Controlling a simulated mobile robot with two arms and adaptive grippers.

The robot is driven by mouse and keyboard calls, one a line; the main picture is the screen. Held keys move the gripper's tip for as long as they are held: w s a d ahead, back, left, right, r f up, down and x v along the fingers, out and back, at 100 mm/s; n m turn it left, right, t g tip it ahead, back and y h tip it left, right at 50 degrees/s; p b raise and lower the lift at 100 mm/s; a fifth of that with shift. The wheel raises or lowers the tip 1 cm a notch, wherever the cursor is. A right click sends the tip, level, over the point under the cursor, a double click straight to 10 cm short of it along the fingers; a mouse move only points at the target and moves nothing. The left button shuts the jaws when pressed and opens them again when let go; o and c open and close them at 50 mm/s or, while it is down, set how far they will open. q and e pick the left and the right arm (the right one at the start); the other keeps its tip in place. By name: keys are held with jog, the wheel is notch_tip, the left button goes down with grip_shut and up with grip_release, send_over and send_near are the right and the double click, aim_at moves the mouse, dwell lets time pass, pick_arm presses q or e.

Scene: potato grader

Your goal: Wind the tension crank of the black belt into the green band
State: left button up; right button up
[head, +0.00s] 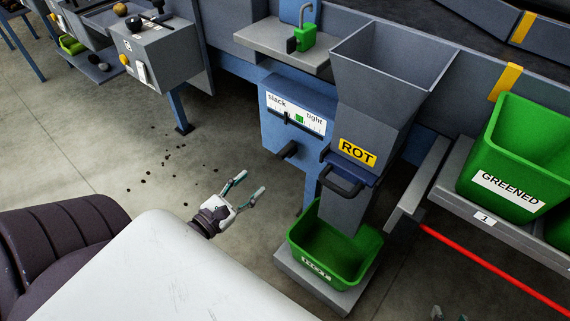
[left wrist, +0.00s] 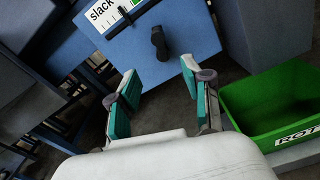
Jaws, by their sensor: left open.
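The tension crank (head: 287,150) is a short black handle on the front of a blue box (head: 277,120). It also shows in the left wrist view (left wrist: 159,42), just beyond my fingertips. Above it is a white scale (head: 313,125) marked slack and, at the right, a partly read word. The green band (head: 299,118) sits near the middle of the scale. A black pointer (head: 287,119) stands just left of the green band, on the slack side. My left gripper (head: 252,183) is open and empty, short of the crank and below left of it. The black belt cannot be made out.
A grey ROT chute (head: 392,85) with a black handle (head: 342,182) stands right of the box. Below it a green bin (head: 376,243) rests on a grey stand. A green GREENED bin (head: 513,150) is at right. Small dark bits lie on the open floor at left.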

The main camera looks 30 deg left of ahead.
aim_at(285, 152)
pick_arm(q)
jog(key=shift+n, duration=0.9)
jog(key=w, duration=0.4)
jog(key=w+d, duration=0.1)
jog(key=w, duration=0.3)
jog(key=w+r, duration=0.1)
jog(key=w, duration=0.3)
jog(key=shift+w+d+b, duration=0.2)
jog(key=shift+w+b, duration=0.05)
jog(key=shift+b, duration=0.1)
jog(key=shift+w+d, duration=0.1)
jog(key=shift+w, duration=0.6)
pick_arm(e)
jog(key=shift+w+a+r+t, duration=0.2)
jog(key=shift+w+r+t, duration=0.3)
jog(key=shift+r, duration=0.3)
jog(key=shift+w+a+r+t, duration=0.2)
jog(key=shift+w+r+t, duration=0.25)
jog(key=shift+r, duration=0.3)
pick_arm(q)
jog(key=shift+c, duration=0.3)
grip_shut()
